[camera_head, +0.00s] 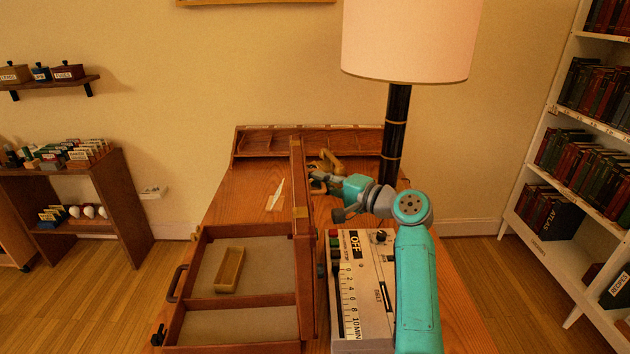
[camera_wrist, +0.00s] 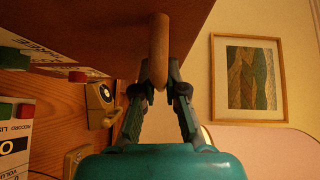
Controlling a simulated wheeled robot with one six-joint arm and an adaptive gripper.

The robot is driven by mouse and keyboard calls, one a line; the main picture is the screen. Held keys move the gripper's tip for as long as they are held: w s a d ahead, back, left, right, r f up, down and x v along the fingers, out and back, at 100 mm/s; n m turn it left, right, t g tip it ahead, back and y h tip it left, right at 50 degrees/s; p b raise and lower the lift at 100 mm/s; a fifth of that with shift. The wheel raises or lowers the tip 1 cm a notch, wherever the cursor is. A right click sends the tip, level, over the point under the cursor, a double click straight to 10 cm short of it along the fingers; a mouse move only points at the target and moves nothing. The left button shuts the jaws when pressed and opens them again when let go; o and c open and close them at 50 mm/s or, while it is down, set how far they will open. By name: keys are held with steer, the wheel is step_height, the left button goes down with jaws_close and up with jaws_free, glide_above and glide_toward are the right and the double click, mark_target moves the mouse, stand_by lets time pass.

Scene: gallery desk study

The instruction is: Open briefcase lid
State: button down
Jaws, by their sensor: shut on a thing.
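The briefcase (camera_head: 235,299) lies open on the desk, its two lined compartments showing. Its lid (camera_head: 297,165) stands about upright along the case's right side and is seen nearly edge-on in the head view. In the wrist view the lid (camera_wrist: 110,35) is the brown panel across the top. My gripper (camera_head: 316,183) is to the right of the lid, near its far upper end. In the wrist view, my gripper (camera_wrist: 158,78) has its fingers on either side of a brown rounded bar (camera_wrist: 158,45) by the lid and is shut on it. The bar's join to the lid is unclear.
A small tan tray (camera_head: 229,270) lies in the case. A control box (camera_head: 362,295) with a dial and slider stands right of the lid, under my arm. A lamp (camera_head: 396,130) stands behind my gripper. A low wooden organizer (camera_head: 260,150) spans the desk's back.

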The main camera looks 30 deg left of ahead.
steer(key=shift+f, duration=0.1)
steer(key=c, duration=1.5)
jaws_free()
step_height(320, 180, up, 10)
steer(key=shift+r, duration=0.25)
steer(key=shift+d+f, duration=0.1)
steer(key=shift+d, duration=0.05)
steer(key=shift+s+d+f, duration=0.3)
steer(key=shift+d+f, duration=0.1)
steer(key=shift+d, duration=1.6)
steer(key=shift+s+d+f, duration=0.25)
steer(key=shift+d+f, duration=0.1)
steer(key=shift+d, duration=1.6)
steer(key=shift+s+d+f, duration=0.3)
steer(key=shift+d+f, duration=0.1)
steer(key=shift+d, duration=1.6)
steer(key=shift+o, duration=0.2)
